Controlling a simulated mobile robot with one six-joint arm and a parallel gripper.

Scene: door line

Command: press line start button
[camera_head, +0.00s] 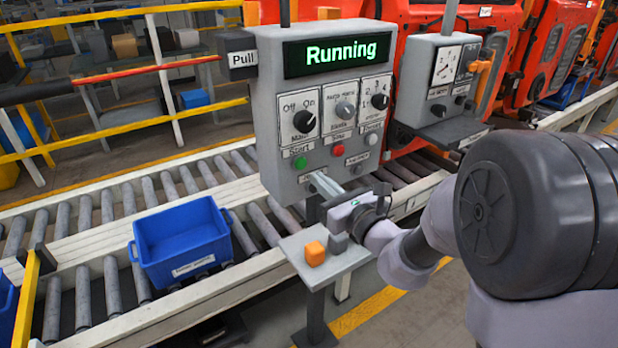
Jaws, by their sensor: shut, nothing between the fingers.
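A grey control panel (265,120) faces me, and its green-lit display (337,54) reads "Running". The green button (300,162) labelled "Start" sits at the panel's lower left. A red button (338,150) labelled "Stop" or similar is to its right. My gripper (316,178) is shut and empty, with its fingertips just below and slightly right of the green button. The green button is fully visible; I cannot tell whether the fingertips touch the panel.
Knobs fill the panel's middle row. A blue bin (180,240) stands on the roller conveyor (110,285).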

